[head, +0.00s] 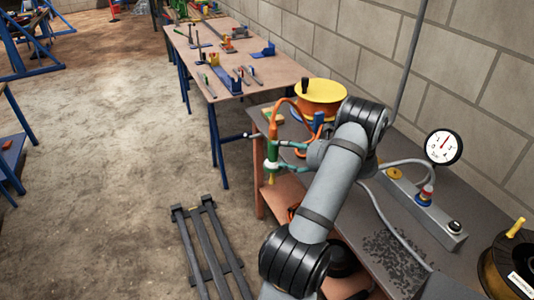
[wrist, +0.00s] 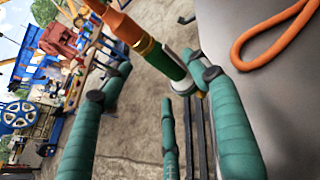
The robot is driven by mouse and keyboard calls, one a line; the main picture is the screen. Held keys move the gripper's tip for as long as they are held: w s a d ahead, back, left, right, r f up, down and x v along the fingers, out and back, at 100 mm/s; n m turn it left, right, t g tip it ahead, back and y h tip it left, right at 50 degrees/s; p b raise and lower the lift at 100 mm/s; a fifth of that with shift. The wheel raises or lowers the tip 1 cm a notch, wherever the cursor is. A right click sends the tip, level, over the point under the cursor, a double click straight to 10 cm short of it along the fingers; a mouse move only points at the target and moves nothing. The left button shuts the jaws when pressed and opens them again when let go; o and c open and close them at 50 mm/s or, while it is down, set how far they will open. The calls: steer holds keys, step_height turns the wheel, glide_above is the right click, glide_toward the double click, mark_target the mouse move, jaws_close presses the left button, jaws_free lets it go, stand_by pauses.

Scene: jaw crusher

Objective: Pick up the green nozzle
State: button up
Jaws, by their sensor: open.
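The green nozzle (head: 271,150) hangs at the end of an orange hose (head: 288,103), beside the near table's left corner. In the wrist view, the nozzle (wrist: 160,60) runs diagonally across the upper middle, with its orange part up-left and its pale tip down-right. My gripper (head: 280,154) reaches it from the right, with its teal fingers around the nozzle's level. In the wrist view, my gripper (wrist: 157,66) is open, and the nozzle lies across the space between the fingertips. I cannot tell whether any finger touches it.
An orange and yellow hose reel (head: 319,97) stands on the dark near table (head: 425,255). A pressure gauge (head: 443,146) is at the right, near the block wall. A wooden workbench (head: 205,60) with tools is behind. A dark pallet-like frame (head: 208,245) lies on the floor.

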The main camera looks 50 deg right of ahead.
mark_target(275, 150)
steer(key=x, duration=0.7)
steer(key=shift+w+f+p, duration=0.1)
steer(key=shift+w+p, duration=0.05)
steer(key=shift+p, duration=0.2)
steer(key=shift+c, duration=0.2)
steer(key=c, duration=1.4)
